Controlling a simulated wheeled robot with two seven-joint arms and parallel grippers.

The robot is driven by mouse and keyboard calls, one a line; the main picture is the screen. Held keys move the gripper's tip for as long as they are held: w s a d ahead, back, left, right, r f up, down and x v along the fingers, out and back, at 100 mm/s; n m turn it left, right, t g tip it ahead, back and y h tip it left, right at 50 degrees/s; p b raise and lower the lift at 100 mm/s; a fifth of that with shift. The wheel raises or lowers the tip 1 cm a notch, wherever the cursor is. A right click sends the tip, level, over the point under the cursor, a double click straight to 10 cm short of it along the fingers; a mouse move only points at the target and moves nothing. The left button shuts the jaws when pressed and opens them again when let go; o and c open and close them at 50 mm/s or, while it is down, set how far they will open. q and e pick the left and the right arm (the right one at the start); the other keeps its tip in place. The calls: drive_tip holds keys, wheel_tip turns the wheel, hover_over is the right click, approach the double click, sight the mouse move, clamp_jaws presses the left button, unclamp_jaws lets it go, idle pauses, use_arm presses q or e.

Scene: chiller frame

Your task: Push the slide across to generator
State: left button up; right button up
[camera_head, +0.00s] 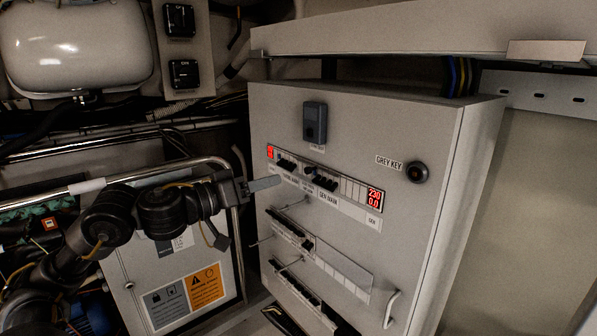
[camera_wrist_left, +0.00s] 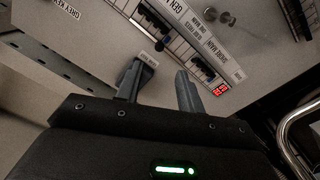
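The grey panel box (camera_head: 360,120) carries a top row of breakers (camera_head: 285,163) with printed labels. One label reads GEN MAIN (camera_head: 328,197); in the left wrist view, where the panel appears turned, a SHORE MAIN label (camera_wrist_left: 219,57) also shows. A small dark knob (camera_head: 309,170) sits between the breaker groups and may be the slide; its position is hard to tell. My left gripper (camera_head: 268,184) is at the panel's left edge, beside the top row. In the left wrist view its fingers (camera_wrist_left: 162,82) are apart and empty. My right gripper is not visible.
A red-lit display (camera_head: 375,196) ends the top row. A GREY KEY switch (camera_head: 417,172) is at upper right. Lower breaker rows (camera_head: 290,230) and a handle (camera_head: 391,309) project below. A metal rail (camera_head: 130,172) runs behind my left arm.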

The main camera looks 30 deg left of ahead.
sight(306, 171)
use_arm(q)
drive_tip(key=p+x, duration=0.2)
drive_tip(key=x, duration=0.6)
drive_tip(key=shift+w+d+r, duration=0.1)
drive_tip(key=shift+w, duration=0.1)
drive_tip(key=shift+w+d+p, duration=0.2)
drive_tip(key=shift+w+p, duration=0.1)
drive_tip(key=shift+w, duration=0.05)
clamp_jaws()
